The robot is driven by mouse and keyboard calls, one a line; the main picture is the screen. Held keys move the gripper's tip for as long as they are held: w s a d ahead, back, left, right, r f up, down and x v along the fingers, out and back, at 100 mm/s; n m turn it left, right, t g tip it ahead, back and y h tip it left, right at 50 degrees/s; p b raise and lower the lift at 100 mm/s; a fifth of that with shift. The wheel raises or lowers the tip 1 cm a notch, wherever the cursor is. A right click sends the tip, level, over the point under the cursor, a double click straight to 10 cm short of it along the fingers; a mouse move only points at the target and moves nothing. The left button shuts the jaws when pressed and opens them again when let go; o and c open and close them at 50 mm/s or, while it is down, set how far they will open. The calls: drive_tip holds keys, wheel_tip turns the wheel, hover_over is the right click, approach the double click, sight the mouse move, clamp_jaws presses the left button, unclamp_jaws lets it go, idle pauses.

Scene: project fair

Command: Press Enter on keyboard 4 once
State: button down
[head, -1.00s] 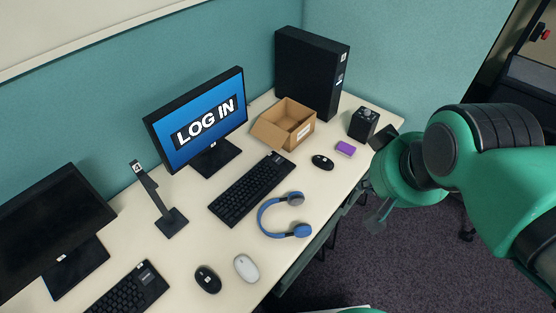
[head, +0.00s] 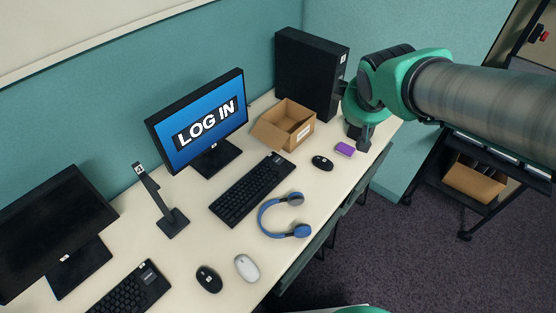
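A black keyboard (head: 250,190) lies in the middle of the desk, in front of the lit monitor (head: 203,125) that reads "LOG IN". A second black keyboard (head: 130,290) lies at the lower left, partly cut off by the frame. Both have small tags that I cannot read clearly. A black stand (head: 160,205) between the two monitors bears a small tag that looks like a 4. My gripper (head: 362,138) appears as a dark shape over the desk's far right end, well apart from both keyboards. Its fingers are not clear against the dark background.
Blue headphones (head: 284,218), a black mouse (head: 322,163) and a purple block (head: 345,149) lie right of the middle keyboard. An open cardboard box (head: 284,128) and a black tower (head: 308,75) stand behind. Black (head: 209,280) and white (head: 247,268) mice lie in front.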

drive_tip(key=w+a+f+n+t+p, duration=0.15)
drive_tip(key=w+f+n, duration=0.35)
drive_tip(key=w, duration=0.8)
drive_tip(key=n+y+p, duration=0.2)
drive_tip(key=n+y, duration=0.4)
drive_tip(key=n, duration=0.7)
hover_over(279, 161)
wheel_tip(279, 161, down, 30)
drive_tip(key=shift+r+g, duration=0.2)
drive_tip(key=shift+g, duration=0.05)
drive_tip(key=shift+f, duration=0.15)
drive_tip(key=shift+f+b, duration=3.2)
drive_tip(key=shift+f, duration=1.05)
drive_tip(key=shift+f, duration=0.1)
drive_tip(key=shift+f+b, duration=0.3)
drive_tip(key=shift+b, duration=0.1)
